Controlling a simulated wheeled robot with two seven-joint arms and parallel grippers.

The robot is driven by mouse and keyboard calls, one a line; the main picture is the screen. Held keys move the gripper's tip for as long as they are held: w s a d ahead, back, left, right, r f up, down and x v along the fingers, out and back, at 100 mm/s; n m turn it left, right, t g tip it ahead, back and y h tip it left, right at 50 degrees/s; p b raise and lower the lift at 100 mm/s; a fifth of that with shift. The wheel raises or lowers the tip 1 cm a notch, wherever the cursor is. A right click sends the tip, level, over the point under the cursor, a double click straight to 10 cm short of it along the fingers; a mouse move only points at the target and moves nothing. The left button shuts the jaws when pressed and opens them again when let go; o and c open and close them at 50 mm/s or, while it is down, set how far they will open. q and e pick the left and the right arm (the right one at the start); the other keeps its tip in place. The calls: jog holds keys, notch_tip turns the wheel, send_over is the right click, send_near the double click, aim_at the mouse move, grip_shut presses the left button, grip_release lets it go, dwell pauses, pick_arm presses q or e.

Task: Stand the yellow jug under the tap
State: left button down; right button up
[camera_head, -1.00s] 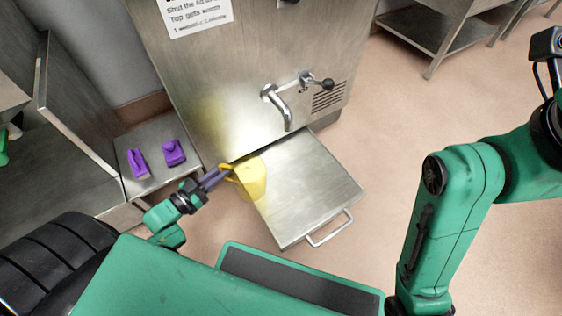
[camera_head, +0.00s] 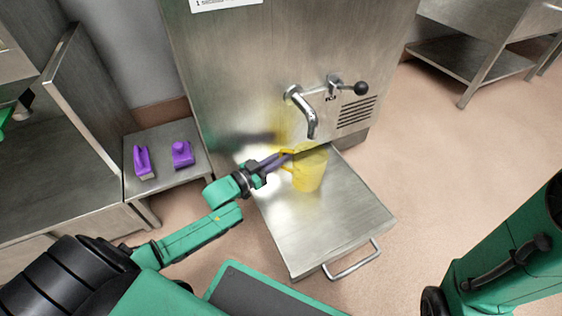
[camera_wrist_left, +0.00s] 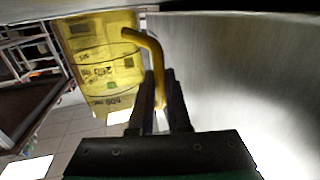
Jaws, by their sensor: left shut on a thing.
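The yellow jug (camera_head: 311,171) is upright over the left back part of the metal shelf below the tap (camera_head: 303,108); I cannot tell whether its base touches the shelf. The tap's spout end is above the jug, near its right side. My left gripper (camera_head: 284,159) is shut on the jug's handle from the left. In the left wrist view my gripper's fingers (camera_wrist_left: 160,112) close on the yellow handle, and the marked jug wall (camera_wrist_left: 103,62) is beside them. My right gripper is out of view; only part of my right arm shows.
The shelf (camera_head: 335,225) has a bar handle (camera_head: 353,260) at its front and clear room in front of the jug. A black-knobbed lever (camera_head: 360,88) is right of the tap. Two purple items (camera_head: 182,154) lie on a low side table (camera_head: 165,183) at left.

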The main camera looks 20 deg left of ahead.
pick_arm(q)
jog(key=shift+f+b, duration=0.35)
jog(key=shift+f, duration=0.15)
jog(key=c, duration=0.9)
grip_release()
jog(key=shift+r, duration=0.2)
jog(key=s+p, duration=0.1)
jog(key=s+a+r+p, duration=0.1)
jog(key=s+p, duration=0.1)
jog(key=s+a+p, duration=0.1)
jog(key=shift+s+a+r, duration=0.15)
jog(key=shift+s, duration=0.15)
jog(key=p+v, duration=0.2)
jog(key=v, duration=0.4)
jog(key=shift+p, duration=0.4)
jog(key=shift+s+a+f, duration=0.25)
jog(key=shift+s, duration=0.15)
